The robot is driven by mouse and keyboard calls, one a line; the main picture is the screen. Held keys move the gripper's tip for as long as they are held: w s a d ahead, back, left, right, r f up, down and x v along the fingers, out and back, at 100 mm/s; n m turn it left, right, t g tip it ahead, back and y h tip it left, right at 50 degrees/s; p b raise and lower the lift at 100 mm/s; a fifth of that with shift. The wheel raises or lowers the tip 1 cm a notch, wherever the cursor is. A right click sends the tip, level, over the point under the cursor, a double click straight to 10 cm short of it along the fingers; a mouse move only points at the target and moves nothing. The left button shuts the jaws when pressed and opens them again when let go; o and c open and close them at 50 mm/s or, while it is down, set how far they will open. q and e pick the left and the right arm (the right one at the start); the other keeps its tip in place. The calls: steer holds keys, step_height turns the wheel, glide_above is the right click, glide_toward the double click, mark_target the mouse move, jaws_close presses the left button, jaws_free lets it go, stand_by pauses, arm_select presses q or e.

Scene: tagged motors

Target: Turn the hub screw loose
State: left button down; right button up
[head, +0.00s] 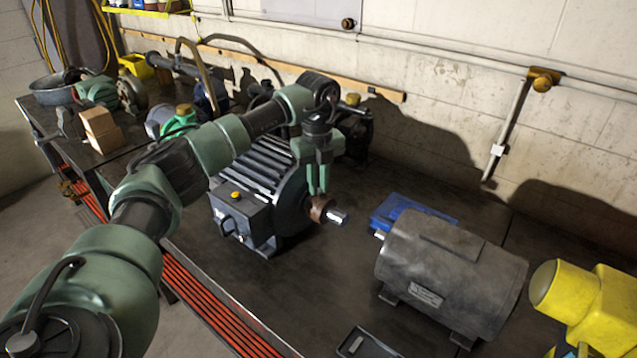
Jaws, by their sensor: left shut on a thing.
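The dark finned motor (262,180) stands on the bench with its shaft end toward the right. A rusty brown hub (321,209) sits around its shaft, and the bright shaft tip (338,217) sticks out beyond it. My left gripper (318,192) points down from above, its green fingers close together at the top of the hub. It is shut at the hub screw, which is hidden between the fingertips. My right gripper is not in view.
A grey motor (450,270) stands to the right, with a blue item (388,212) behind it. A yellow machine (600,310) is at the right edge. A dark tray (362,344) lies at the front.

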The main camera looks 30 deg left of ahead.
arm_select(q)
steer(key=shift+s+f+n, duration=0.1)
steer(key=shift+f+n, duration=0.2)
steer(key=shift+n, duration=0.9)
steer(key=c, duration=1.4)
jaws_free()
steer(key=shift+a, duration=0.1)
steer(key=shift+w+a, duration=0.1)
steer(key=shift+w, duration=0.15)
step_height(320, 180, up, 7)
steer(key=shift+r+b, duration=0.1)
steer(key=shift+b, duration=1.05)
steer(key=shift+s+r, duration=0.1)
steer(key=shift+r, duration=0.2)
